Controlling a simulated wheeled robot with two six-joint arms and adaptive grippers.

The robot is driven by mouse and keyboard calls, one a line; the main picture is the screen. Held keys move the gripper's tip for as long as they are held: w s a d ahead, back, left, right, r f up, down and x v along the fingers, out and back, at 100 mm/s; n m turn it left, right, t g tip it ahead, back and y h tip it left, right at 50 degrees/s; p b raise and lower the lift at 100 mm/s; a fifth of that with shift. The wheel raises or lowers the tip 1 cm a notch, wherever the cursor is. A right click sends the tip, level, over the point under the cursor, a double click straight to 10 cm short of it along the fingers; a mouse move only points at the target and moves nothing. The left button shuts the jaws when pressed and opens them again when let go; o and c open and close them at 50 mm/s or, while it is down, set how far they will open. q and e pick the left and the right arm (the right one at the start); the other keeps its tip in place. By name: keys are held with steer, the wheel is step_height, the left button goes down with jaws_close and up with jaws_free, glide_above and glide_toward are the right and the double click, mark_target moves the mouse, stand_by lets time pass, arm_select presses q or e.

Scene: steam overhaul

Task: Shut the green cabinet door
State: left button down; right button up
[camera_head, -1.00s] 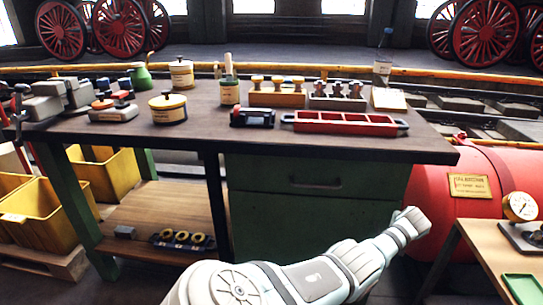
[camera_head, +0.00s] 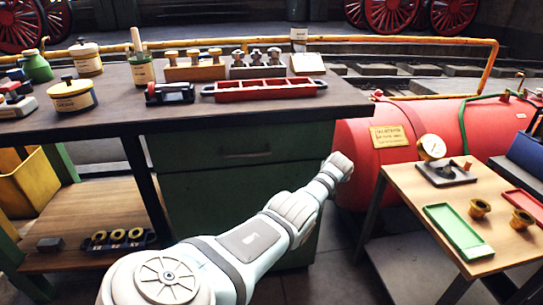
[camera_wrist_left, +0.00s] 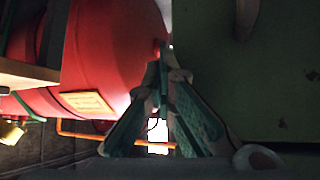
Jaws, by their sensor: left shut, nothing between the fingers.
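The green cabinet under the workbench has a drawer (camera_head: 245,148) on top and a green door (camera_head: 215,205) below it. The door looks close to flush with the front, but my arm covers its lower right part and I cannot tell if a gap is left. In the left wrist view a green panel (camera_wrist_left: 270,85) fills the right side, with a handle-like bar at its top. My left gripper (camera_wrist_left: 164,62) is shut and empty, its tips beside that panel's edge; contact is unclear. In the head view its fingers are hidden beyond my wrist. My right gripper is not in view.
A small wooden table (camera_head: 405,190) with a green tray (camera_head: 458,230) is in the right foreground. The workbench top (camera_head: 215,115) carries tins and a red tray. Some floor is clear between cabinet and table.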

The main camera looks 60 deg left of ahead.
arm_select(q)
steer(key=shift+s+a+r, duration=0.15)
steer(key=shift+a+r, duration=0.05)
steer(key=v, duration=1.1)
steer(key=shift+d, duration=0.5)
